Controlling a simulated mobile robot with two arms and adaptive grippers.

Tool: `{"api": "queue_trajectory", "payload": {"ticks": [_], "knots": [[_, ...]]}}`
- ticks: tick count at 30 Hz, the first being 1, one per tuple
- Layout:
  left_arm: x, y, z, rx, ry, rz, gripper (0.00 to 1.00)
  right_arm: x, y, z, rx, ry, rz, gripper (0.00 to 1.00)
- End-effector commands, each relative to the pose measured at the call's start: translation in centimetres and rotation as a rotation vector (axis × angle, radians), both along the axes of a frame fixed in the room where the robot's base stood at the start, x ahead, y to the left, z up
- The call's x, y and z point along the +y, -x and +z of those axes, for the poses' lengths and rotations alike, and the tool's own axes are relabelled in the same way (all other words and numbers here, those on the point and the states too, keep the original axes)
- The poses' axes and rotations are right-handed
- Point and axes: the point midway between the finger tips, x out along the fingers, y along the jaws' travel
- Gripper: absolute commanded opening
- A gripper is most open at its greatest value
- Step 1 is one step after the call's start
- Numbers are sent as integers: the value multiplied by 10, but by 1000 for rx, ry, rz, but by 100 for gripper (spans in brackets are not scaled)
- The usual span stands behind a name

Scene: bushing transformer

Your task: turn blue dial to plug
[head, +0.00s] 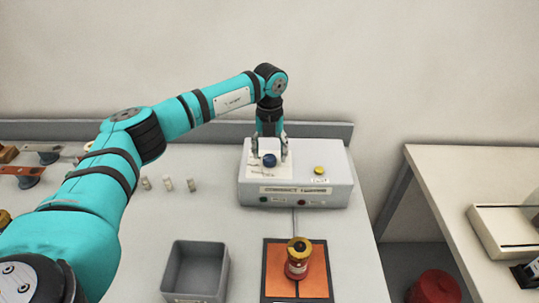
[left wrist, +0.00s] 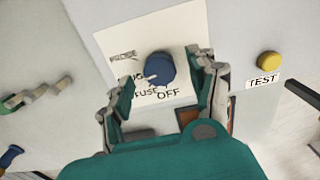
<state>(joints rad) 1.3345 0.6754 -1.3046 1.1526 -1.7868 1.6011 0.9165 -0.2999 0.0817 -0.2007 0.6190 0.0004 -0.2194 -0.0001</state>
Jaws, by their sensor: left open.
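The blue dial (head: 269,160) sits on a white label plate on top of a grey tester box (head: 330,190). In the left wrist view the blue dial (left wrist: 161,68) has words printed around its near and left sides, among them "FUSE" and "OFF"; its pointer looks turned to the lower left. My left gripper (head: 269,150) is above the box with its fingers spread on either side of the dial. In the left wrist view the open fingers of my left gripper (left wrist: 163,85) flank the dial with gaps. My right gripper is not in view.
A yellow button (head: 319,170) marked TEST is on the box's right side. In front are a grey bin (head: 196,290) and a red fuse-like part (head: 298,262) on an orange pad (head: 279,262). Several small cylinders (head: 168,183) stand left of the box.

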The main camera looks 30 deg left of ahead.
Motion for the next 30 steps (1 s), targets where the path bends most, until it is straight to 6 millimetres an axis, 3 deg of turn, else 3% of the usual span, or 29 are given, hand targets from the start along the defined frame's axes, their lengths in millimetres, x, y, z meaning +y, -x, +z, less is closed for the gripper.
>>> {"api": "queue_trajectory", "payload": {"ticks": [9, 15, 30], "knots": [[0, -1, 69, -4, 0, 0, 60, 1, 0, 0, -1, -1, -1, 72], [0, 0, 96, -2, 1, 0, 60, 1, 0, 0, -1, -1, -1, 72], [0, 0, 103, 0, 1, 0, 60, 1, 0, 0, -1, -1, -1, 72]]}}
